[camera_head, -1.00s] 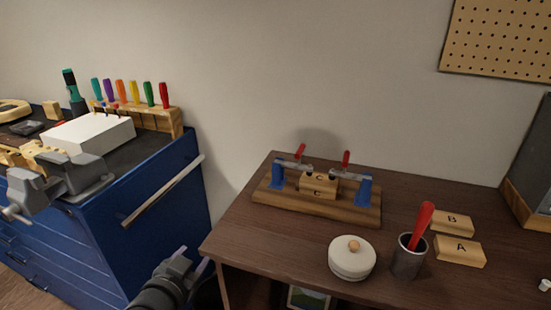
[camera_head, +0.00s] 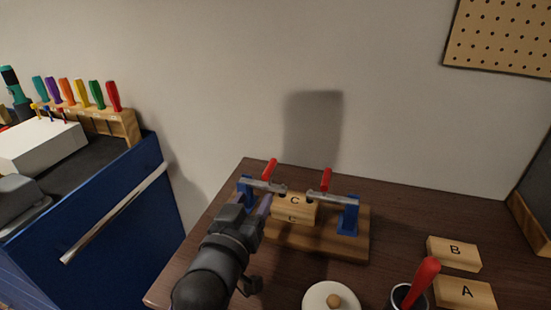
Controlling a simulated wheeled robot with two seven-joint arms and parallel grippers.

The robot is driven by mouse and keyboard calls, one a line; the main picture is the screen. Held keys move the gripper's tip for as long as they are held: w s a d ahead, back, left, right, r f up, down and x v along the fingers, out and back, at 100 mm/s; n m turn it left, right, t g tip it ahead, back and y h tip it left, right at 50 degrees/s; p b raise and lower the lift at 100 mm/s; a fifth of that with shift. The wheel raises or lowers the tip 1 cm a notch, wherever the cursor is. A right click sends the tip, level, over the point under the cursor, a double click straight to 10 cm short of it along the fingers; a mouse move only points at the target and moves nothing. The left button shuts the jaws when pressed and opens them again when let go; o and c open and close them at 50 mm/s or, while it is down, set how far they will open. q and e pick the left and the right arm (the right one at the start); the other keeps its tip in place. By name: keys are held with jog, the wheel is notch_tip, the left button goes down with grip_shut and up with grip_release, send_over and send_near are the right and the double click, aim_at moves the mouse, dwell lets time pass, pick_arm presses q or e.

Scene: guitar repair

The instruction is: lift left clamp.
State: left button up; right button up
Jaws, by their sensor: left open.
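The left clamp (camera_head: 262,184) has a blue post, a grey bar and a red handle. It stands at the left end of a wooden base (camera_head: 325,241) on the brown table, its bar reaching over the blocks marked C (camera_head: 296,206). The right clamp (camera_head: 340,199) mirrors it, with its red handle tilted up. My left gripper (camera_head: 253,207) is open in front of the left clamp and hides part of its post. I cannot tell whether the fingers touch it. My right gripper is out of view.
A white round lidded pot (camera_head: 318,297) and a cup with a red-handled tool (camera_head: 424,282) stand at the front. Blocks B (camera_head: 453,253) and A (camera_head: 464,293) lie to the right. A blue cabinet (camera_head: 120,215) stands left, across a gap. The wall is behind.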

aim_at(269, 171)
pick_arm(q)
jog(key=b+x, duration=0.3)
jog(key=x, duration=0.5)
jog(key=shift+w+d+f+b, duration=0.1)
jog(key=shift+w+f+b, duration=0.1)
jog(key=shift+w+b, duration=0.15)
jog(key=shift+w+d+r, duration=0.1)
jog(key=shift+w+d, duration=0.05)
jog(key=shift+w, duration=0.25)
jog(key=shift+c, duration=0.4)
grip_shut()
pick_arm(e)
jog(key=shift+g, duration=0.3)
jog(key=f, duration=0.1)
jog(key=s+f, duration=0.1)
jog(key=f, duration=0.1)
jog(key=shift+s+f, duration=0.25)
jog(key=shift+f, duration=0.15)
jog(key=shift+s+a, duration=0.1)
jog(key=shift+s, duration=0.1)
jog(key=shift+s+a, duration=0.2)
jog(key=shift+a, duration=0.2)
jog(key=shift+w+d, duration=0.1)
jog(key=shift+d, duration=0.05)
